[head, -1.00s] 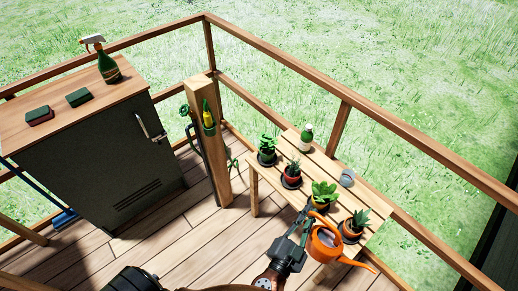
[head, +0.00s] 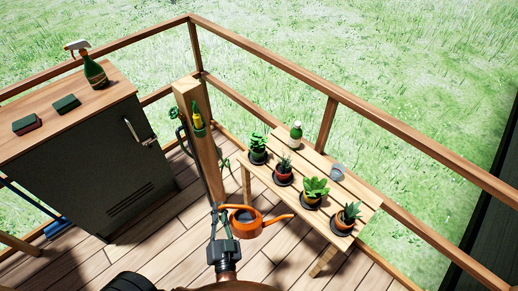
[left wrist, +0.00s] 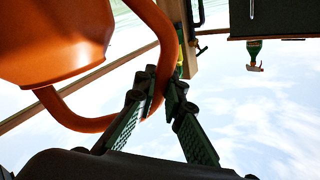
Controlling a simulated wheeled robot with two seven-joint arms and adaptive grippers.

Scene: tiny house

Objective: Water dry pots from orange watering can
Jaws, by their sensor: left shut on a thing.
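The orange watering can (head: 245,223) is held in my left gripper (head: 220,222), left of the bench's front side, with its spout pointing right. In the left wrist view the fingers (left wrist: 155,92) are shut around the can's curved handle (left wrist: 75,118), and the can's body (left wrist: 55,38) fills the upper left. Several potted plants stand on the slatted wooden bench: a leafy one (head: 258,149), a red pot (head: 283,172), a broad-leaved plant (head: 314,190) and a spiky plant (head: 347,217). I cannot tell which soil is dry. My right gripper is not in view.
A dark cabinet (head: 105,175) with a spray bottle (head: 93,70) and sponges is at left. A wooden post (head: 200,135) stands between. Railings enclose the deck.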

